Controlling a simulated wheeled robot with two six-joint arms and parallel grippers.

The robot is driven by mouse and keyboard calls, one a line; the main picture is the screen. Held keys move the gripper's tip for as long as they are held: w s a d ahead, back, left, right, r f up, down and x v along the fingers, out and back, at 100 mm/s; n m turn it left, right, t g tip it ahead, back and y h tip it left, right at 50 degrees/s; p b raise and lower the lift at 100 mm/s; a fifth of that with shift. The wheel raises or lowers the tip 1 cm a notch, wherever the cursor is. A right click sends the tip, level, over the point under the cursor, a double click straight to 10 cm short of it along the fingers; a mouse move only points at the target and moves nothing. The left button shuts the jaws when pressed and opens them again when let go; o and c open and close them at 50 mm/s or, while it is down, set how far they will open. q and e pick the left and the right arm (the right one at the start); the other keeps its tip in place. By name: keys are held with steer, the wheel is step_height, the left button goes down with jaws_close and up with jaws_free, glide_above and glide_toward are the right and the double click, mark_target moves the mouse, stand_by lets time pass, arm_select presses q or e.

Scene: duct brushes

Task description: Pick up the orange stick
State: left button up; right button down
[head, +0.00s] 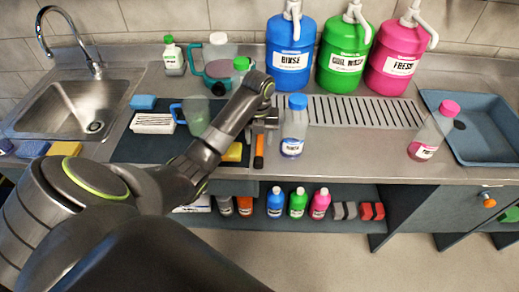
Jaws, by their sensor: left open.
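The orange stick (259,146) is a slim orange piece with a dark lower end, on the counter near its front edge, left of the blue-capped bottle. My left gripper (264,126) is open at the stick's far end, pointing down over it. The arm and gripper hide the upper part of the stick, and I cannot tell whether the fingers touch it. My right gripper is not in view.
A clear blue-capped bottle (294,127) stands close right of the gripper. A yellow sponge (233,153) lies close left. A green jug (196,115) stands further left. Blue, green and pink dispensers (290,55) stand behind a slotted drain (350,111).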

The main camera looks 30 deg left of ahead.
mark_target(259, 150)
arm_select(q)
step_height(259, 150, down, 5)
steer(key=shift+r+p, duration=0.1)
steer(key=shift+p, duration=0.6)
jaws_close()
